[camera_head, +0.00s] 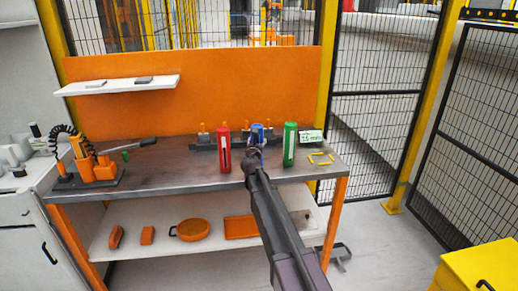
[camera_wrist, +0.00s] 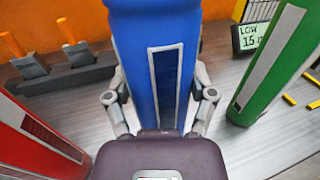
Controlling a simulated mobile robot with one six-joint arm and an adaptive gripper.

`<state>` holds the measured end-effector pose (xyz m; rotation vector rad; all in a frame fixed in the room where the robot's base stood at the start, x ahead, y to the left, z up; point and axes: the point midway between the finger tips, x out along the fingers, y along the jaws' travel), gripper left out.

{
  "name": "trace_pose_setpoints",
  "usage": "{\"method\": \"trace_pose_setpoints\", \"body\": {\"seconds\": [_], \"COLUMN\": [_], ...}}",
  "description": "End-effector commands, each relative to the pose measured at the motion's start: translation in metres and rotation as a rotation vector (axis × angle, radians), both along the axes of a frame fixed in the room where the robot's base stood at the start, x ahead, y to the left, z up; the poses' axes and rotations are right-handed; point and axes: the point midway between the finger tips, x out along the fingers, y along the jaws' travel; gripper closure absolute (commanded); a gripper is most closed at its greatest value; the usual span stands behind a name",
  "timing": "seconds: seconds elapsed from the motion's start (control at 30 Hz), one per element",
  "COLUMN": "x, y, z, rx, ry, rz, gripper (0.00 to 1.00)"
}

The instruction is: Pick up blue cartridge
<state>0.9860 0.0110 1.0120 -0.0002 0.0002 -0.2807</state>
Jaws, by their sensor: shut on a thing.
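The blue cartridge (camera_wrist: 160,25) stands upright in the middle of the wrist view, with a dark white-framed window on its front. In the head view the blue cartridge (camera_head: 257,129) shows only at its top, above my arm, between a red and a green cartridge. My gripper (camera_wrist: 160,98) has one finger on each side of the blue cartridge and is shut on it. In the head view my gripper (camera_head: 254,155) covers the cartridge's lower part. I cannot tell whether its base touches the bench.
A red cartridge (camera_head: 224,150) stands close on the left and a green cartridge (camera_head: 290,145) close on the right. A small sign (camera_head: 311,137) and yellow brackets (camera_head: 320,158) are at the bench's right end. An orange panel (camera_head: 250,80) rises behind.

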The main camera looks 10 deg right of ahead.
Motion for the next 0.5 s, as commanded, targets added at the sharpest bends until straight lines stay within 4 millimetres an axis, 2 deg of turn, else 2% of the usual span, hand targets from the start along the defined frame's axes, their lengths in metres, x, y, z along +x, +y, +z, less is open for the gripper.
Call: {"method": "trace_pose_setpoints", "body": {"seconds": [0.5], "x": [0.0000], "y": [-0.0002], "z": [0.0088], "rx": [0.000], "ry": [0.000], "rz": [0.000], "gripper": [0.90]}}
